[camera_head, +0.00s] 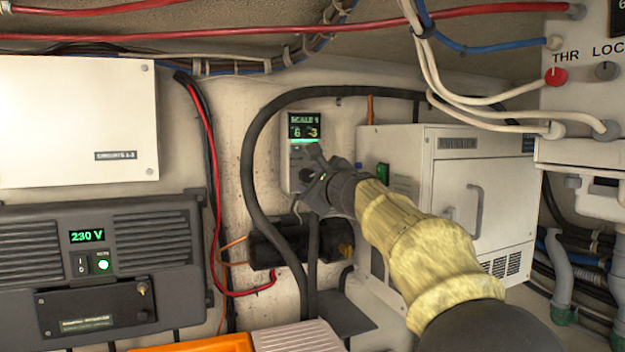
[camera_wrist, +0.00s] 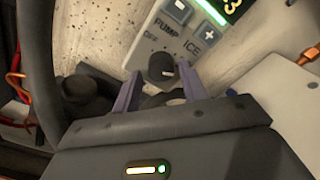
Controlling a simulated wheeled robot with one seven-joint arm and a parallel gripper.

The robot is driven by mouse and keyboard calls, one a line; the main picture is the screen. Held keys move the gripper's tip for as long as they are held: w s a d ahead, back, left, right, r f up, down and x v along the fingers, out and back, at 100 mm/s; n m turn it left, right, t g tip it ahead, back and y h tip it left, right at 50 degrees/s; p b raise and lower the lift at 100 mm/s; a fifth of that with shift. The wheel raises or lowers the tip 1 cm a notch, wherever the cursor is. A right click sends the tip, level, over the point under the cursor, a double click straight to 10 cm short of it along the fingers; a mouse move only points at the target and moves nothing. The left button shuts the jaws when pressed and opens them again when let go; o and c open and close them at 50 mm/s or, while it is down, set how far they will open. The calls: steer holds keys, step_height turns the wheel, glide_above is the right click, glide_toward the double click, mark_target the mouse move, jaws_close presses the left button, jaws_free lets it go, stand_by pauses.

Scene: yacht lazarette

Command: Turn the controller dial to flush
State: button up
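The controller (camera_head: 303,131) is a pale upright box on the back wall with a green-lit display reading "SCALE 1" and digits below. In the wrist view its face (camera_wrist: 178,42) shows "PUMP", "OFF" and "ICE" labels and grey buttons, one marked "+". The dark round dial (camera_wrist: 161,66) has a small pale mark. My gripper (camera_wrist: 158,74) is open, with its two purple fingertips apart on either side of the dial; I cannot tell whether they touch it. I see no "flush" label. In the head view my gripper (camera_head: 314,180) covers the controller's lower part.
A white cabinet (camera_head: 460,180) stands right of the controller. A thick black hose (camera_head: 247,165) loops around its left and top. A dark 230 V unit (camera_head: 95,270) is at left, below a white panel (camera_head: 75,120). Red, blue and white cables hang above.

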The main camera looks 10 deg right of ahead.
steer(key=shift+o, duration=0.4)
steer(key=shift+s+r, duration=0.1)
steer(key=shift+r, duration=0.05)
steer(key=s+d+b, duration=0.1)
steer(key=s+b, duration=0.1)
steer(key=s, duration=0.6)
steer(key=s+d+b, duration=0.2)
steer(key=s, duration=0.7)
steer(key=shift+d, duration=0.25)
